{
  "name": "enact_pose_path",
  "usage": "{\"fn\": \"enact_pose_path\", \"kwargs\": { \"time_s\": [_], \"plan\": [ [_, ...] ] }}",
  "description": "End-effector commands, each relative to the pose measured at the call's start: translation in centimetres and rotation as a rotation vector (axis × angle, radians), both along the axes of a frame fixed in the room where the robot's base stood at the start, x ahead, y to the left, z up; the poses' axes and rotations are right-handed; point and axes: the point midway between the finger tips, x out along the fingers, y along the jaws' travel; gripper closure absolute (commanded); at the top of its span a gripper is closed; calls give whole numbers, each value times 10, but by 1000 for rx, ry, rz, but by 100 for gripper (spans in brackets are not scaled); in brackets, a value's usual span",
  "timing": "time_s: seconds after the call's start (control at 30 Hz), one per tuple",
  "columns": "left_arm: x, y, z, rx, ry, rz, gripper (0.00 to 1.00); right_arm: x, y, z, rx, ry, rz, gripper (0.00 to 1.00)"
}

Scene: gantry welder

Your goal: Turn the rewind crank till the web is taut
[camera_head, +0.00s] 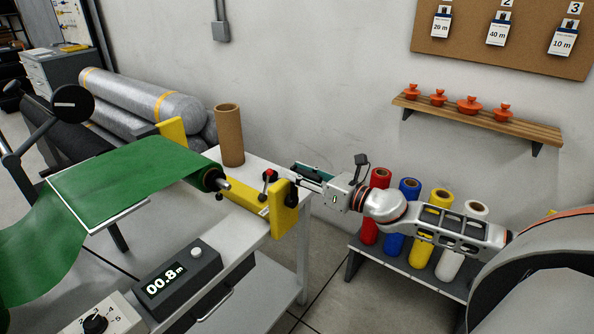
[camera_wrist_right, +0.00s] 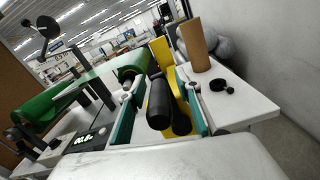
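The green web (camera_head: 130,172) runs over a flat white-edged table and onto the rewind roll (camera_head: 208,178); at the left it hangs in a curved fold. The roll's shaft sits at a yellow bracket (camera_head: 284,215). The black crank handle (camera_wrist_right: 159,104) stands between the fingers of my right gripper (camera_head: 299,175). In the right wrist view my right gripper (camera_wrist_right: 160,82) has its teal-padded fingers apart, with a gap visible on each side of the handle. The length counter (camera_head: 176,276) reads 00.8 m. My left gripper is in neither view.
A brown cardboard core (camera_head: 229,135) stands on the white bench behind the bracket. A red-knobbed lever (camera_head: 270,175) is close to my right gripper. A low rack with red, blue, yellow and white rolls (camera_head: 421,228) stands below my right arm. A selector dial (camera_head: 96,323) is at front.

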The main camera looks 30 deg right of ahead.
Motion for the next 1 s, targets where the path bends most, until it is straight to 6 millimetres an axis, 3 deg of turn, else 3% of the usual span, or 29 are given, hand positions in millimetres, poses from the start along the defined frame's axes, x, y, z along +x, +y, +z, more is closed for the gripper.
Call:
{"fn": "enact_pose_path", "kwargs": {
  "time_s": [0.33, 0.47, 1.0],
  "plan": [
    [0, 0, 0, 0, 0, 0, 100, 2, 1, -1, 0, 1, 0, 66],
    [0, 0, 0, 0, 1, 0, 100, 2, 1, 0, 1, 0, 0, 100],
    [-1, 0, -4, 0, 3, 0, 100, 6, -10, -2, 112, 46, 2, 100]
  ]
}}
